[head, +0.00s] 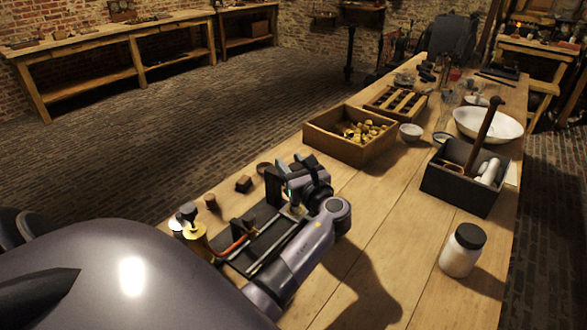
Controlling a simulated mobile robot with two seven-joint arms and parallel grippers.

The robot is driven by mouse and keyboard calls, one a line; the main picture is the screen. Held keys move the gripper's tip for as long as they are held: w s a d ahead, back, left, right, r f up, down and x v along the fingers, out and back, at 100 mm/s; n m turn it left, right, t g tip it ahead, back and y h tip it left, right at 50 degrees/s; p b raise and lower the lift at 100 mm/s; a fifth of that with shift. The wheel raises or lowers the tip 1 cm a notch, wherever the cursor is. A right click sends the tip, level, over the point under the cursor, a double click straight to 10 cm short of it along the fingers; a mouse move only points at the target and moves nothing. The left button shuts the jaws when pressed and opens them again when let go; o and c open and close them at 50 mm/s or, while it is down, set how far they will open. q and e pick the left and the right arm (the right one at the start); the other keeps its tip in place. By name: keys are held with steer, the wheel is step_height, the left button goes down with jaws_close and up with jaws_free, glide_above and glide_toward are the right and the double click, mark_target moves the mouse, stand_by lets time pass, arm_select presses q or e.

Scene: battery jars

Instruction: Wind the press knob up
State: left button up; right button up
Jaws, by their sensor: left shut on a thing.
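The press (272,187) is a dark upright frame on a dark base on the wooden bench, in the lower middle of the head view. My left gripper (297,206) is at the press, shut on its knob. The fingers and wrist hide most of the knob, so its height and turn cannot be read. My purple left arm reaches in over the right side of the press base. My right gripper is not in the view.
A brass piece (196,240) and a small wooden block (243,184) stand left of the press. A wooden box (349,148) of brass parts is behind it. A dark crate (455,190) and a white jar (462,252) stand right. The bench (385,215) between is clear.

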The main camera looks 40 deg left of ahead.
arm_select(q)
steer(key=n+g, duration=0.1)
steer(key=g, duration=0.1)
steer(key=n+g+b, duration=0.1)
steer(key=g, duration=0.1)
steer(key=n+g+y+b, duration=0.1)
steer(key=shift+s+f+n+g, duration=0.2)
steer(key=shift+s+n+g, duration=0.05)
steer(key=shift+n+g, duration=0.15)
steer(key=n+g+b, duration=0.1)
steer(key=g+b, duration=0.1)
steer(key=n+g+b, duration=0.1)
steer(key=g, duration=0.1)
steer(key=n+g+h+b, duration=0.1)
steer(key=n+g+b, duration=0.1)
steer(key=shift+s+f+g+b, duration=0.1)
steer(key=shift+s+g+b, duration=0.2)
steer(key=shift+s, duration=0.1)
steer(key=n+g+h+b, duration=0.1)
steer(key=g+b, duration=0.1)
steer(key=shift+s+d+n+b, duration=0.1)
steer(key=shift+n+b, duration=0.2)
steer(key=shift+n, duration=0.1)
steer(key=shift+s+n+g+h+b, duration=0.1)
steer(key=shift+n+g+h+b, duration=0.3)
steer(key=shift+g+b, duration=0.3)
steer(key=shift+r, duration=0.2)
steer(key=o, duration=1)
steer(key=shift+c, duration=0.2)
